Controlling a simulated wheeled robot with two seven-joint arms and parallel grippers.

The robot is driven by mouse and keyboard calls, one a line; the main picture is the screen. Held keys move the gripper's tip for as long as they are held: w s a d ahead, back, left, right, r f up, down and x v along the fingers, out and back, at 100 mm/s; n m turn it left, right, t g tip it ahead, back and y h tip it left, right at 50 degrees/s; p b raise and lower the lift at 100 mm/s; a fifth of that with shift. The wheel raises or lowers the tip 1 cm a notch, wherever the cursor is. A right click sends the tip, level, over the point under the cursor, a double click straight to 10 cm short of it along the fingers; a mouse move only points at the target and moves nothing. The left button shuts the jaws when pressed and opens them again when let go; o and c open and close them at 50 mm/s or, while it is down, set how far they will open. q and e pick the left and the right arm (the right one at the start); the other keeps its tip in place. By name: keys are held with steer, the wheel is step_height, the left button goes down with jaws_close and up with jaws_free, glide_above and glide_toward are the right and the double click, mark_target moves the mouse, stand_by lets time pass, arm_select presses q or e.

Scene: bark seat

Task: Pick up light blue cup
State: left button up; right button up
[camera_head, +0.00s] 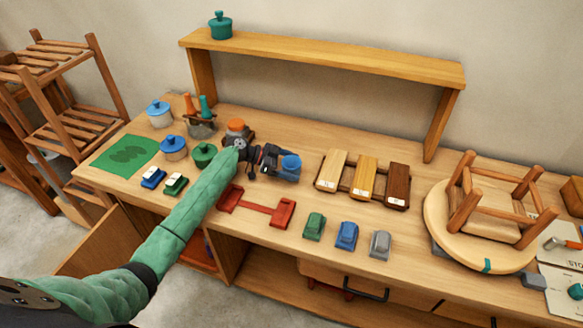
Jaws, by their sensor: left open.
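A light blue lidded cup or pot (159,114) stands at the back left of the workbench. A darker blue lidded pot (173,148) stands in front of it. My left arm, in a green sleeve, reaches in from the lower left. My left gripper (284,166) is open over the bench, right of these pots and clear of them. A blue round-topped object (291,162) shows at its fingers; I cannot tell whether they touch it, and its lower part is hidden. My right gripper does not show.
A green pot (204,154) and an orange-topped container (237,129) stand close to my left wrist. Wooden planes (364,179), small coloured blocks (346,235) and an upturned stool (480,230) lie to the right. A raised shelf (330,56) spans the back.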

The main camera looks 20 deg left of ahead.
arm_select(q)
steer(key=shift+d, duration=0.1)
steer(key=c, duration=1.1)
